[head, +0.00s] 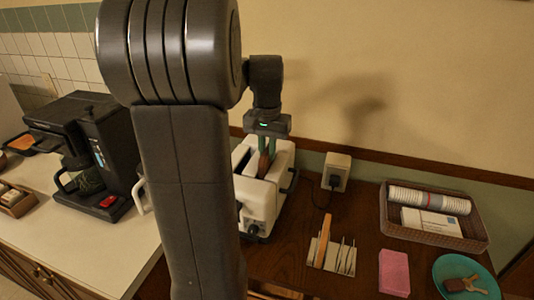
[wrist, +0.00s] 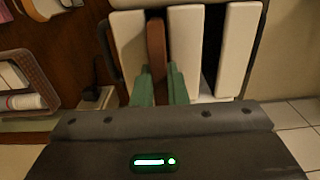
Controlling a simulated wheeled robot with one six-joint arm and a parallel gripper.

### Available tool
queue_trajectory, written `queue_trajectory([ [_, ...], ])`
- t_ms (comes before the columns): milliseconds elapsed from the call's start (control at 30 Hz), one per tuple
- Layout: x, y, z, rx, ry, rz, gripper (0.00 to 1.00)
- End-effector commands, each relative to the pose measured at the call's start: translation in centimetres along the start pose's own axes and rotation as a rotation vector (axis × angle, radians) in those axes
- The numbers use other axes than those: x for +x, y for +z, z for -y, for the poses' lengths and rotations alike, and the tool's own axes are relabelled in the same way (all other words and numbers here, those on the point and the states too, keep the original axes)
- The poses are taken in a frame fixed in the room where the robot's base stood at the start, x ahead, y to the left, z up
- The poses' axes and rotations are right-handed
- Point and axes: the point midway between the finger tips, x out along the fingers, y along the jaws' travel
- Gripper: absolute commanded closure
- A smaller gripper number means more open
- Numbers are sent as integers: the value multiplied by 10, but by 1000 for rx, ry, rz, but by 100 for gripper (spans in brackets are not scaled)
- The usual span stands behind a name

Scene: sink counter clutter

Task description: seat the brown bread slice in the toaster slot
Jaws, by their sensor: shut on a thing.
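The white toaster (head: 259,205) stands on the dark wooden counter, partly hidden behind my arm. The brown bread slice (head: 264,165) is held upright between the green fingers of my gripper (head: 268,147) over the toaster. In the wrist view the slice (wrist: 156,48) lines up with one slot of the toaster (wrist: 185,40), between two white walls. My gripper (wrist: 160,85) is shut on the slice there. The other slot (wrist: 214,40) looks dark and empty. How deep the slice sits in the slot cannot be told.
A wall outlet (head: 336,171) with a plug is right of the toaster. A black coffee machine (head: 85,150) stands at left.

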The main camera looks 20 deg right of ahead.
Motion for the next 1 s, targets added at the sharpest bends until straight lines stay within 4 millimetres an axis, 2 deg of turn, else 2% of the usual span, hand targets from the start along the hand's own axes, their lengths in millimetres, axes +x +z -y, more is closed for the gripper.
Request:
queue_trajectory([
  [100,10,0,0,0,1,2,100],
  [567,18,0,0,0,0,0,100],
  [600,19,0,0,0,0,0,85],
  [700,19,0,0,0,0,3,68],
  [733,19,1,0,0,0,4,65],
  [1000,21,2,-1,1,2,9,65],
])
